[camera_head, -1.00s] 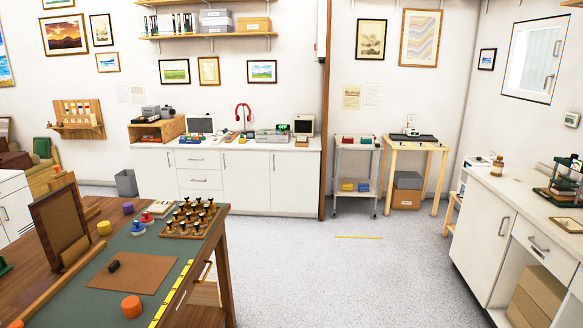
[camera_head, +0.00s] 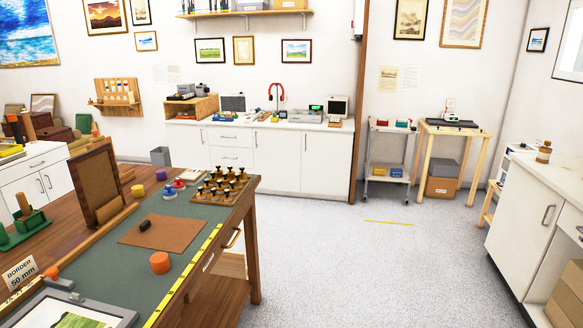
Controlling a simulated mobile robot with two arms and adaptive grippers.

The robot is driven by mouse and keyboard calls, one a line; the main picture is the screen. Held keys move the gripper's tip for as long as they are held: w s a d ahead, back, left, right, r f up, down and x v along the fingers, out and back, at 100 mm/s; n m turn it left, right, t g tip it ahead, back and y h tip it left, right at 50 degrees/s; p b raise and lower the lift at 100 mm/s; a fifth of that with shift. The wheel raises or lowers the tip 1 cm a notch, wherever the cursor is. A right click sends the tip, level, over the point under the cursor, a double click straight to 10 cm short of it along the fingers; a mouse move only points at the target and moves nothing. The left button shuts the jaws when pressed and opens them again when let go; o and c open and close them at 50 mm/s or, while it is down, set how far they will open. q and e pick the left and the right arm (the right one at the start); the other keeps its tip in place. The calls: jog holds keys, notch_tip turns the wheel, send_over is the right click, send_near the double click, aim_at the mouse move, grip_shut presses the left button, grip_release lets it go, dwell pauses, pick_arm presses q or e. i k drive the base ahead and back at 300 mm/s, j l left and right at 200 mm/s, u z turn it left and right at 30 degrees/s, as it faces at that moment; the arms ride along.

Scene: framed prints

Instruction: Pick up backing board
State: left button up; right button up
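A flat brown board (camera_head: 150,240) lies on the green mat of the wooden workbench. A small black block (camera_head: 145,224) rests on it. A second brown panel with a dark border (camera_head: 97,186) stands upright, slightly tilted, behind it on the bench. I cannot tell for sure which of the two is the backing board. Neither of my grippers is in view.
The green mat (camera_head: 205,212) has a yellow ruler strip along its right edge.

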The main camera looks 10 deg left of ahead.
aim_at(166, 233)
jog(key=u, duration=0.95)
jog(key=i+l+u, duration=0.45)
jog(key=u, duration=0.25)
jog(key=i+l+u, duration=0.15)
jog(key=l+u, duration=0.2)
jog(key=i+l+u, duration=0.1)
jog(key=l+u, duration=0.6)
jog(key=i+l, duration=0.05)
jog(key=l, duration=0.05)
